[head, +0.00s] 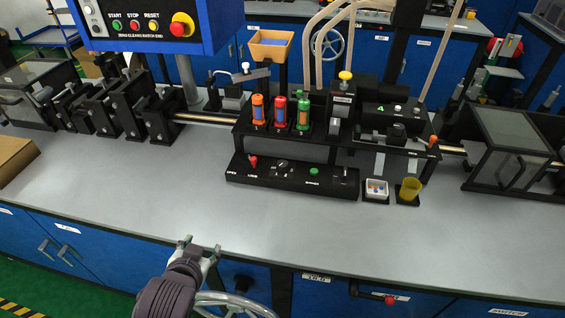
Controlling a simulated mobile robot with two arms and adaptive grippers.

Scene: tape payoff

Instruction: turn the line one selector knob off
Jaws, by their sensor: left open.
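A low black control box (290,182) stands on the grey bench at the middle. It carries a red knob (252,162) at its left, a dark selector knob (282,164) beside it, and a green button (313,171). The labels are too small to read, so I cannot tell which knob is line one or how it is set. My left gripper (200,245) is open and empty at the bench's front edge, below and left of the box and well apart from it. My right gripper is out of view.
Behind the box stands a black rack with orange, red and green bottles (279,113). A blue panel (150,45) hangs at upper left. The bench (140,190) left of the box is clear.

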